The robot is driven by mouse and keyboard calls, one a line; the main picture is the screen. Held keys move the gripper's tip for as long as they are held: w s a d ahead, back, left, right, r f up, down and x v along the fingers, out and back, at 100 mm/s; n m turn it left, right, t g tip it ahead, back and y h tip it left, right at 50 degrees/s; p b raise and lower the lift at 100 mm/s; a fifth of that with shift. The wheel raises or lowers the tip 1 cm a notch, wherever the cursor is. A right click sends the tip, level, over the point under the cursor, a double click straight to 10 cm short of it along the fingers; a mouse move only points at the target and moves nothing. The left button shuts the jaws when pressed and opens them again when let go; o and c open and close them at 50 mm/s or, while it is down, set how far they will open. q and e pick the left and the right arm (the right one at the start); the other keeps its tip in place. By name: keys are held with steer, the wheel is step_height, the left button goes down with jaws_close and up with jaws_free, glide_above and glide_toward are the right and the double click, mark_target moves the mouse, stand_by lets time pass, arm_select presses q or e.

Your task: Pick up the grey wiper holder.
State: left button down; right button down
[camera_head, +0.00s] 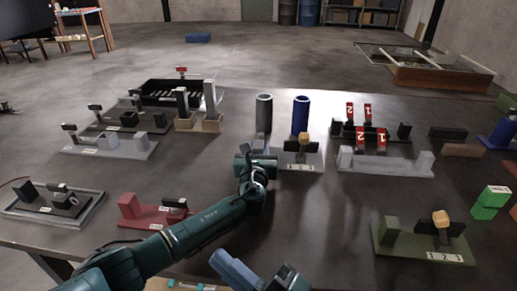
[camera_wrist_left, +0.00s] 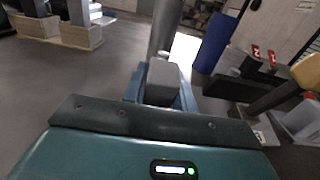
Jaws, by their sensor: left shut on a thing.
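The grey wiper holder shows in the left wrist view as a small grey block (camera_wrist_left: 162,80) between the two blue fingers of my left gripper (camera_wrist_left: 161,92). The fingers are shut on it from both sides. In the head view my left gripper (camera_head: 259,143) is low at the middle of the table, in front of a grey cylinder (camera_head: 264,113), and largely hides the block. A gap between block and table cannot be made out. My right gripper (camera_head: 240,272) shows only partly at the bottom edge, apart from the table's parts; its opening is unclear.
A blue cylinder (camera_head: 301,115) stands right of the grey one. A numbered grey fixture with a yellow knob (camera_head: 303,139) is close to my left gripper's right. A red fixture (camera_head: 150,213) lies near my left forearm.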

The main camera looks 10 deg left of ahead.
steer(key=d+f+m+g+h, duration=0.1)
steer(key=d+f+m+h, duration=0.25)
steer(key=f, duration=0.25)
steer(key=w+d+f+m+h, duration=0.1)
steer(key=d+f+m+h, duration=0.15)
steer(key=f+m, duration=0.3)
steer(key=d+f+m+g+h, duration=0.1)
steer(key=d+f+m+h, duration=0.15)
steer(key=f, duration=0.35)
steer(key=d+f+m+t+h, duration=0.2)
steer(key=d+f+m+h, duration=0.2)
steer(key=d+m, duration=0.6)
steer(key=shift+w+d+t+h, duration=0.2)
steer(key=shift+d+t+h, duration=0.2)
steer(key=shift+d+h, duration=0.35)
steer(key=shift+a, duration=0.15)
